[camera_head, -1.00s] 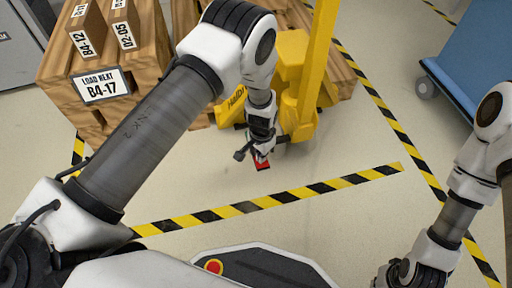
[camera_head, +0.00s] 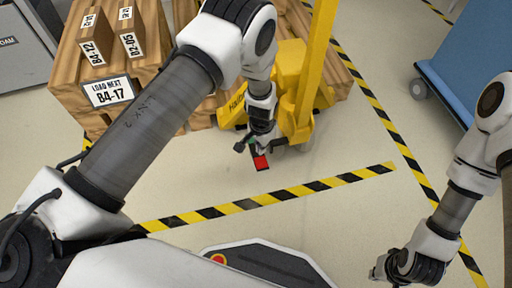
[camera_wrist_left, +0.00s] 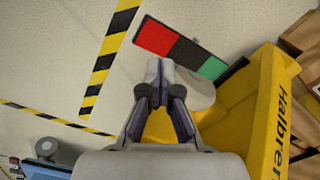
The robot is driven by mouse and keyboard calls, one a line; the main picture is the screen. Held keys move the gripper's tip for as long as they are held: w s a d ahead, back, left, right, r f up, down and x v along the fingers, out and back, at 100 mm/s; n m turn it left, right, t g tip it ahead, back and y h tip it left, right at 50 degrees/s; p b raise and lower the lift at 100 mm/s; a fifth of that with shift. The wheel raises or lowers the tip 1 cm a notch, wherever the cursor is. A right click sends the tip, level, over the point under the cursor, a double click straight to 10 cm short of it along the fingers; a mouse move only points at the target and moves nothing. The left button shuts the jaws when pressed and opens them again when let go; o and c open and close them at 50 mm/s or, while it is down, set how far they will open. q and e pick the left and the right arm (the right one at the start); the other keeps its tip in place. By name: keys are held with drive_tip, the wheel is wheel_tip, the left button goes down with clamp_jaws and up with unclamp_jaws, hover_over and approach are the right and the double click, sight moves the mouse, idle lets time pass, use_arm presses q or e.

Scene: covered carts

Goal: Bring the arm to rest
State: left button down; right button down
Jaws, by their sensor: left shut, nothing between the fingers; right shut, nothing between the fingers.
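My left arm reaches across the head view from the lower left, and my left gripper (camera_head: 262,148) hangs low in front of the yellow pallet jack (camera_head: 292,75). In the left wrist view the gripper's fingers (camera_wrist_left: 160,68) are together with nothing between them. A flat red, black and green strip (camera_wrist_left: 178,48) lies just beyond the fingertips in that view; I cannot tell if they touch it. The strip's red end (camera_head: 261,163) shows below the gripper in the head view. My right gripper (camera_head: 382,270) is shut and empty at the bottom right, partly hidden by its wrist.
A blue cart (camera_head: 472,50) is at the upper right. Yellow-black tape (camera_head: 262,199) marks the floor, which is clear between the arms.

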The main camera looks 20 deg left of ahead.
use_arm(q)
drive_tip(key=s+a+f+n+g, duration=0.15)
drive_tip(key=s+a, duration=0.25)
drive_tip(key=s, duration=0.4)
drive_tip(key=s+a+f+g, duration=0.15)
drive_tip(key=s+a, duration=0.25)
drive_tip(key=s, duration=0.4)
drive_tip(key=s+a+r+n+t, duration=0.2)
drive_tip(key=s+r+n, duration=0.15)
drive_tip(key=s, duration=0.95)
wheel_tip(320, 180, up, 36)
drive_tip(key=w+t+p, duration=0.1)
drive_tip(key=w+p, duration=0.1)
drive_tip(key=p, duration=3.3)
drive_tip(key=shift+n+p, duration=0.3)
drive_tip(key=shift+d, duration=0.1)
